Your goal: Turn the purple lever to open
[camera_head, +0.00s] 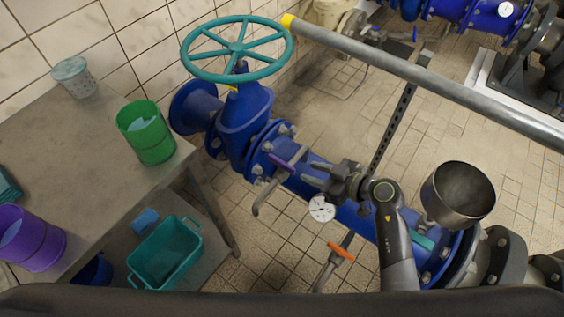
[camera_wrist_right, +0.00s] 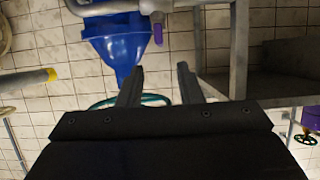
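The purple lever (camera_head: 281,165) is on the blue pipe, just below the blue valve with the teal handwheel. Its purple grip lies against the pipe's side in the head view. It also shows in the right wrist view as a small purple end (camera_wrist_right: 158,34) hanging beyond the fingertips. My right gripper (camera_head: 308,178) is close to the lever on its right side, apart from it as far as I can tell. In the right wrist view its two fingers (camera_wrist_right: 160,78) are spread with nothing between them. My left gripper is not in view.
A second lever with an orange grip (camera_head: 341,251) is lower on the pipe. A round gauge (camera_head: 321,209) sits below my right gripper. A grey rail (camera_head: 430,80) crosses the upper right. The table (camera_head: 75,150) at left holds a green bucket (camera_head: 147,132) and purple bucket (camera_head: 32,240).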

